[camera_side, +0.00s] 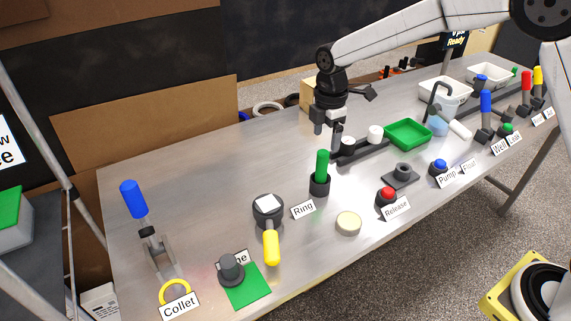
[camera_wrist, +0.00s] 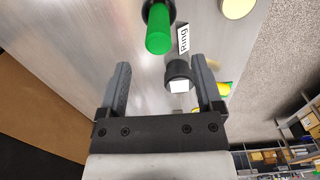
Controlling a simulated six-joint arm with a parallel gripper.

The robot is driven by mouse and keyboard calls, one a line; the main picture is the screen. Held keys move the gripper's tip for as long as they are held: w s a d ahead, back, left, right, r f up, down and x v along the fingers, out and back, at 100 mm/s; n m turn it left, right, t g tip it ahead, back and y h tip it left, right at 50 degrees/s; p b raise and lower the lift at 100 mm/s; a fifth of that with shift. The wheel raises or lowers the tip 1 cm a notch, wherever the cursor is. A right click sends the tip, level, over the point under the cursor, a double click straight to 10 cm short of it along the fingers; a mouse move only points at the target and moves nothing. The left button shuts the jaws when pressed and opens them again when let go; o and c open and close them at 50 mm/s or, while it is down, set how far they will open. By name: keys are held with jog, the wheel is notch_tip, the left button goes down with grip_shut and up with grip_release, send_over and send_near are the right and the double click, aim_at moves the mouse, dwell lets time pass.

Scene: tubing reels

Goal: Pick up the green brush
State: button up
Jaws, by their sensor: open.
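The green brush (camera_side: 322,164) shows as an upright green cylindrical handle in a black round holder (camera_side: 319,185) on the metal table. Its lower end is hidden in the holder. My gripper (camera_side: 328,130) is open and empty, above the table and a little behind and above the brush, apart from it. In the wrist view the green brush (camera_wrist: 158,28) lies beyond the fingertips, near the top centre. My gripper's two fingers (camera_wrist: 160,66) are spread wide with nothing held between them.
A grey device with a yellow handle (camera_side: 271,247) stands left of the brush. White cylinders (camera_side: 375,134) on a dark rail and a green tray (camera_side: 408,134) are to the right. A red button (camera_side: 388,194) and beige disc (camera_side: 348,223) lie in front.

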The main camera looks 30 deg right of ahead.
aim_at(323, 152)
jog(key=shift+w+a, duration=0.15)
jog(key=shift+w, duration=0.1)
jog(key=shift+s+f, duration=0.1)
jog(key=shift+f, duration=3.8)
grip_shut()
